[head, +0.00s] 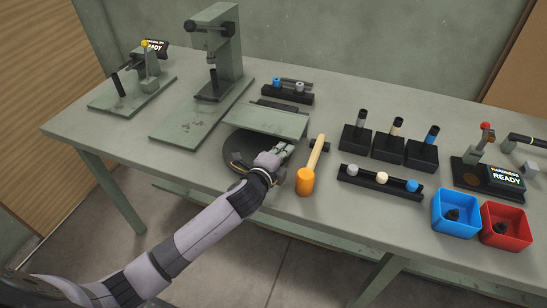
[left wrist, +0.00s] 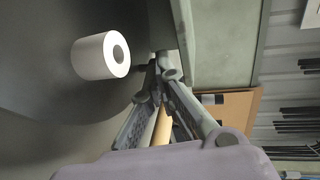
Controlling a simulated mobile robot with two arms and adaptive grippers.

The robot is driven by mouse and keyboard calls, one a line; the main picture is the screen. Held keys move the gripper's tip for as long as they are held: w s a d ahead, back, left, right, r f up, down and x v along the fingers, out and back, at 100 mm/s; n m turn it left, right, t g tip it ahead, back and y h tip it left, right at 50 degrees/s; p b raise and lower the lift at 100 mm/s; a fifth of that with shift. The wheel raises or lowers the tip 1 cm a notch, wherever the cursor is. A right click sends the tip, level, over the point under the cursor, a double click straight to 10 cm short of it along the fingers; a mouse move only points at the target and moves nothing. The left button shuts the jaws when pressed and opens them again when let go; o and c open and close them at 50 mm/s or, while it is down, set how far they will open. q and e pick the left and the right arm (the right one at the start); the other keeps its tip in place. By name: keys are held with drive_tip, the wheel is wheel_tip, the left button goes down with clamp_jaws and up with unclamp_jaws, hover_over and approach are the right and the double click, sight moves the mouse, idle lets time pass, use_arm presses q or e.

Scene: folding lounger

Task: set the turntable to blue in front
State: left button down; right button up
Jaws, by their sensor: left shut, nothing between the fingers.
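The turntable (head: 232,146) is a dark round disc on the bench, partly hidden under a grey-green cover plate (head: 265,121) and behind my left arm. In the left wrist view the dark disc (left wrist: 60,105) carries a white cylinder (left wrist: 92,57) with a grey centre. I see no blue on the visible part of the disc. My left gripper (head: 285,149) is at the disc's right front side, by the edge of the cover plate. In the left wrist view its fingers (left wrist: 166,68) meet at the tips, empty, beside the cover plate (left wrist: 222,45).
An orange mallet (head: 305,181) lies just right of my left gripper. A rack (head: 287,95) with a blue piece stands behind the cover plate. A rack of pegs (head: 380,184), dark blocks with handles (head: 389,141), a blue bin (head: 455,216) and a red bin (head: 506,228) stand right.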

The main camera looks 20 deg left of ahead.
use_arm(q)
drive_tip(key=shift+w, duration=0.55)
idle(0.4)
